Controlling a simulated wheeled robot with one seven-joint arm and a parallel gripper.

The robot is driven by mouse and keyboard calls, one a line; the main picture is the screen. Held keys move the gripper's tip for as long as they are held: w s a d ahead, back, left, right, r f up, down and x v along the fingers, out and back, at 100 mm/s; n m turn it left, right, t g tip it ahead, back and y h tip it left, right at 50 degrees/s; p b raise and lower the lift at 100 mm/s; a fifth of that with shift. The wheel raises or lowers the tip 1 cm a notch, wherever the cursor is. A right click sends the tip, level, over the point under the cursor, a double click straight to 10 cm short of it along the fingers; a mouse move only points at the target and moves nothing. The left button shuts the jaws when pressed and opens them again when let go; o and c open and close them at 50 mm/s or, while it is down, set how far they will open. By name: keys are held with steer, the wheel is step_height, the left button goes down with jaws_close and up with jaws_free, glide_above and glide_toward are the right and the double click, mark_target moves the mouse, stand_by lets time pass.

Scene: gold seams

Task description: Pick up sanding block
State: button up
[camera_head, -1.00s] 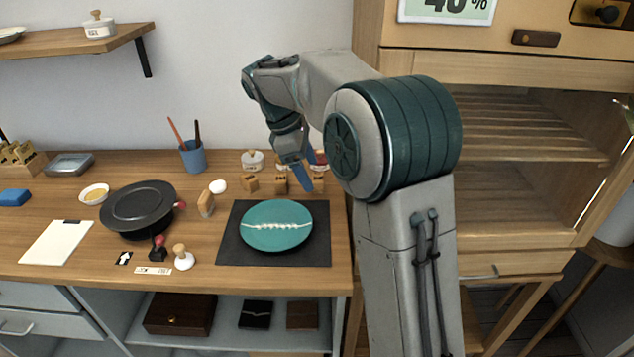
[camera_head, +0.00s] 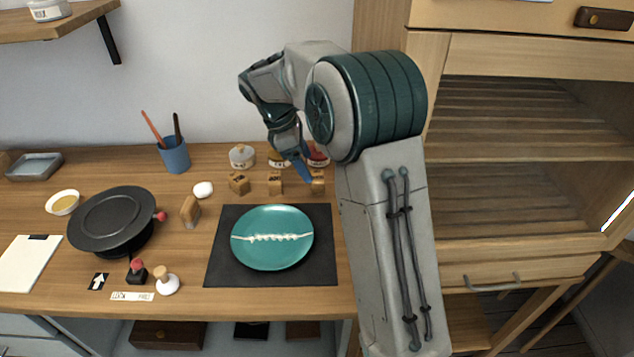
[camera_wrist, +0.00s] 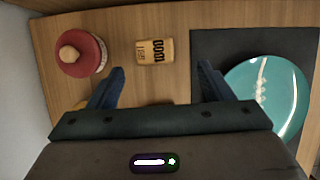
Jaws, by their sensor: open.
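Several small wooden sanding blocks stand in a row behind the dark mat: a left one (camera_head: 238,183), a middle one (camera_head: 275,183) and a right one (camera_head: 318,182). In the wrist view one block (camera_wrist: 155,50), marked 1000, lies just beyond and between the fingertips; it appears to be the right one. My gripper (camera_wrist: 162,70) is open, with nothing between its blue fingers. In the head view my gripper (camera_head: 304,170) hangs above the right end of the row, its finger partly covering what is behind. A sliver of another block shows below, mostly hidden by my gripper.
A red-lidded jar (camera_wrist: 82,54) stands beside the marked block, towards the wall. A teal plate (camera_head: 272,238) with a pale seam lies on the dark mat (camera_head: 222,270).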

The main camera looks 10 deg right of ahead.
mark_target(317, 176)
steer(key=shift+x, duration=0.8)
steer(key=x, duration=0.4)
steer(key=shift+w+d, duration=0.3)
steer(key=shift+d+f, duration=0.25)
steer(key=shift+f, duration=0.35)
steer(key=c, duration=1.1)
